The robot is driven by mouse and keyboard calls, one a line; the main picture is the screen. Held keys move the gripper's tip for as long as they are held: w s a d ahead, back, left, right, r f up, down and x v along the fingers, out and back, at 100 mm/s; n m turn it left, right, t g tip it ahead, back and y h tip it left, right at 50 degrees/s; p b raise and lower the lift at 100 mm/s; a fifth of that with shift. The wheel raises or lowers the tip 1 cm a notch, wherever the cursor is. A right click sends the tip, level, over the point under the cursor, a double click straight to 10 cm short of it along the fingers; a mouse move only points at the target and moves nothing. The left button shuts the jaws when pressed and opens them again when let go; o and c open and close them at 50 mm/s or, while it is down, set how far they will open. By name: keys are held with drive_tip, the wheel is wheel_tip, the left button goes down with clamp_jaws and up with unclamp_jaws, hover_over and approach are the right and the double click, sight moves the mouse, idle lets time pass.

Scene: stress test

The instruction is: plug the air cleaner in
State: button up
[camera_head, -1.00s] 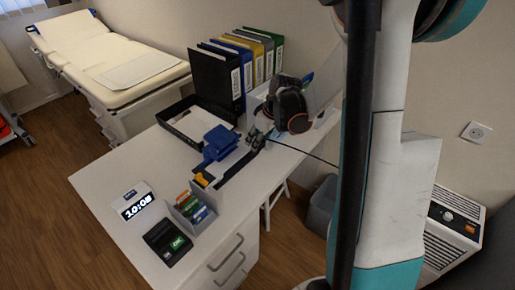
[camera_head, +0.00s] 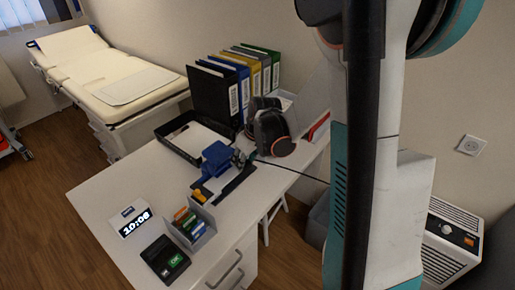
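The air cleaner (camera_head: 450,238), a white grilled box with a dark control panel, stands on the floor at right, partly behind my arm. A wall socket (camera_head: 471,145) is on the wall above it. A thin black cable (camera_head: 295,172) runs from beside my gripper over the desk edge and passes behind my arm. My gripper (camera_head: 243,158) is low over the desk, right beside a blue object (camera_head: 217,159). The fingers are small and dark, and I cannot tell whether they are shut. The plug cannot be made out at the cable's end.
A grey bin (camera_head: 316,220) stands between desk and air cleaner. An examination bed (camera_head: 115,80) stands behind.

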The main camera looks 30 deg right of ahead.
drive_tip(key=s+a+f+m, duration=0.1)
drive_tip(key=a+f, duration=0.1)
drive_tip(key=a, duration=0.3)
drive_tip(key=s+a+f+m+h, duration=0.1)
drive_tip(key=s+a+f, duration=0.1)
drive_tip(key=a, duration=0.4)
drive_tip(key=shift+s+a+f+m+t, duration=0.25)
drive_tip(key=shift+s+f+m+t, duration=0.05)
drive_tip(key=shift+f+m, duration=0.15)
